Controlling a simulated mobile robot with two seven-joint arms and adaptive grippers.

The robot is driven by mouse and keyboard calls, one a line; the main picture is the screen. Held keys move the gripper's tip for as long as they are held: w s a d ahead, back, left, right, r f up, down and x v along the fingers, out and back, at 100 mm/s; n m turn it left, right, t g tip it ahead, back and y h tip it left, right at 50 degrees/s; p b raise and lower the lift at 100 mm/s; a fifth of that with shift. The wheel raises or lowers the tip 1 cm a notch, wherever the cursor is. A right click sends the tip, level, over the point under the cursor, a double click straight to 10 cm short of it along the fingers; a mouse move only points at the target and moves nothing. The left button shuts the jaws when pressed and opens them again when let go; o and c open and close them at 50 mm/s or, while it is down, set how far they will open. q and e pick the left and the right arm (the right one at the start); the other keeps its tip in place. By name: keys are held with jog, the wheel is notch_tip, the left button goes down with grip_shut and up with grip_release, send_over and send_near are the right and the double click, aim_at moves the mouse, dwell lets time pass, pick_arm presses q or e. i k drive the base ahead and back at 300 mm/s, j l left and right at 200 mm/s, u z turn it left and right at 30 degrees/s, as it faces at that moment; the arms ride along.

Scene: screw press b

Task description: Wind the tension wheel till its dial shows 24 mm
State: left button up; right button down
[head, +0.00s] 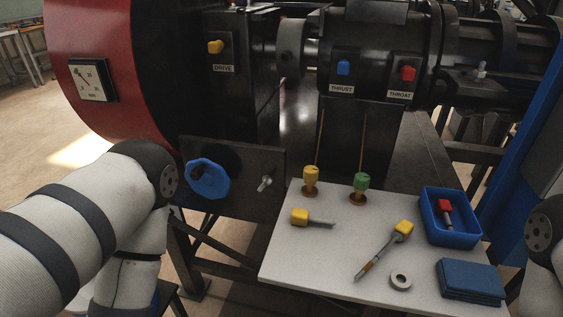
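A blue handwheel (208,180), which I take as the tension wheel, sits on a dark plate (235,205) low on the machine. My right arm shows only at the right edge. Neither gripper is in view, and no part of either arm is seen touching the wheel.
A silver clamp lever (265,183) is right of the wheel. Drive (215,47), thrust (343,67) and throat (407,73) knobs sit above. A white table (330,265) holds several tools, a blue bin (432,232), a ring (400,281) and a folded blue cloth (470,280).

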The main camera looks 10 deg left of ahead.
aim_at(206, 178)
jog(key=u, duration=1)
